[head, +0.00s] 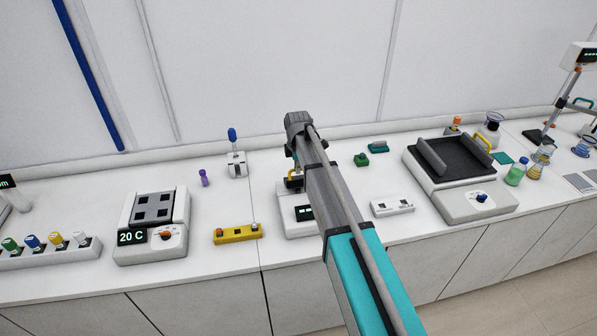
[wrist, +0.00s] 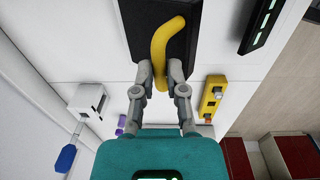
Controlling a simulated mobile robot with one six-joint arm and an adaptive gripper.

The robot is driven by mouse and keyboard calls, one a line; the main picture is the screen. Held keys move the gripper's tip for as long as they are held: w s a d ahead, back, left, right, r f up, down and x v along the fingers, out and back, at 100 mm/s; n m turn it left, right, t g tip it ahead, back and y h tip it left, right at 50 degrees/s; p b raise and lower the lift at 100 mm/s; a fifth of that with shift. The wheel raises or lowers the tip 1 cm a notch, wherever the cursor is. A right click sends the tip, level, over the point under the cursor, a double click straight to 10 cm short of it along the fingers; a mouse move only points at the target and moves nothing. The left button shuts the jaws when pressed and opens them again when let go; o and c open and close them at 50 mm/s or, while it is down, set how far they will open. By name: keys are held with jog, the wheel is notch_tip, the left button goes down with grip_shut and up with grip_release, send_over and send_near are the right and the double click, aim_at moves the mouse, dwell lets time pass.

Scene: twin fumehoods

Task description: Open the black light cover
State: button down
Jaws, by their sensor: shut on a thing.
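The black light cover (wrist: 187,52) is a dark plate on a white instrument at the top of the wrist view. A curved yellow handle (wrist: 164,38) is on it. My gripper (wrist: 160,74) is shut on the near end of this handle, with one finger on each side. In the head view my arm hides most of the cover and part of the white instrument (head: 296,224), which has a black display. My gripper (head: 292,166) is above that instrument there. I cannot tell how far the cover is raised.
A yellow block (head: 238,234) and a heater reading 20 C (head: 152,240) stand left of the instrument. A white device with a blue stick (head: 236,165) and a purple vial (head: 204,178) are behind. A white block (head: 392,206) and a shaker (head: 470,203) stand to the right.

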jog(key=w+a+f+b, duration=0.1)
jog(key=w+b, duration=0.1)
jog(key=w, duration=0.4)
jog(key=w+a+f+b, duration=0.1)
jog(key=w+f+b, duration=0.1)
jog(key=w, duration=0.4)
jog(key=shift+w+a, duration=0.3)
jog(key=shift+w, duration=0.15)
jog(key=c, duration=0.9)
grip_release()
jog(key=shift+o, duration=1)
jog(key=shift+w+a+f, duration=0.1)
jog(key=shift+w+f, duration=0.2)
jog(key=shift+f, duration=0.1)
jog(key=shift+s+r, duration=0.1)
jog(key=shift+s, duration=0.05)
jog(key=shift+s+r+p, duration=0.15)
jog(key=shift+s+p, duration=0.05)
jog(key=shift+p, duration=0.1)
